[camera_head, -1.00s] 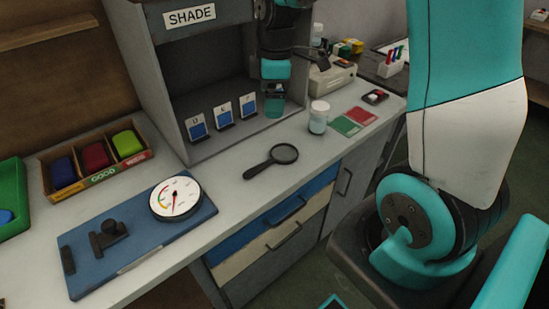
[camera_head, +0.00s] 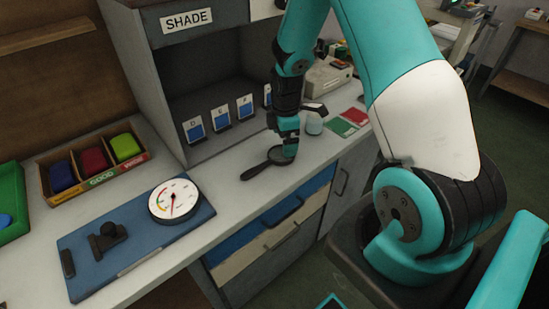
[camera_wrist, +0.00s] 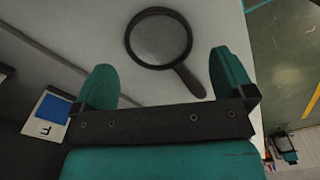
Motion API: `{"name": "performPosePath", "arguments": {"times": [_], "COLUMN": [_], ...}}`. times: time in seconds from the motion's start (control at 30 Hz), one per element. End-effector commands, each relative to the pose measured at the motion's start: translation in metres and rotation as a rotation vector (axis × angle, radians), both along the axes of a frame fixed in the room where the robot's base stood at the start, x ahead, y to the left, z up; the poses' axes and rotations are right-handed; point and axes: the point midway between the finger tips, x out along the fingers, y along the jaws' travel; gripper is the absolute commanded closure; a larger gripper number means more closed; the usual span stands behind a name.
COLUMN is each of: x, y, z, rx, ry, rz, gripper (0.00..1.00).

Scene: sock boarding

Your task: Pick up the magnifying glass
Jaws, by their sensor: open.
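The black magnifying glass (camera_head: 265,165) lies flat on the grey counter, with its handle pointing to the lower left in the head view. My gripper (camera_head: 289,150) is above its lens end and hides part of the ring there. In the wrist view, the round lens and handle of the magnifying glass (camera_wrist: 160,38) show beyond my gripper (camera_wrist: 163,82). The two teal fingers are spread wide with nothing between them. The handle end lies near the right finger.
A shade booth (camera_head: 150,75) with upright blue-and-white cards stands behind. A white jar (camera_head: 314,124) and red and green cards (camera_head: 348,122) are to the right. A dial gauge (camera_head: 174,200) on a blue board (camera_head: 130,250) is at left. The counter's front edge is close.

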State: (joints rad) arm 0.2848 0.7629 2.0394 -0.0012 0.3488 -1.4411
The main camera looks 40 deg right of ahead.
Motion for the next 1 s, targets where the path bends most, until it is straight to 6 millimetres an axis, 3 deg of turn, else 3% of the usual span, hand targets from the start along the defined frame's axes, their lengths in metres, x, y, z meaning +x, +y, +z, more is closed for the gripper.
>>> {"name": "performPosePath", "arguments": {"times": [0.3,0.6,0.77,1.0], "x": [0.002,0.003,0.003,0.003], "y": [0.001,0.001,0.001,0.001], "z": [-0.043,-0.049,-0.049,-0.048], "rx": [0.001,0.000,0.000,0.000], "ry": [0.003,-0.001,0.000,0.000], "rz": [0.000,0.000,0.000,0.000], "gripper": [0.00,0.00,0.37,0.38]}}
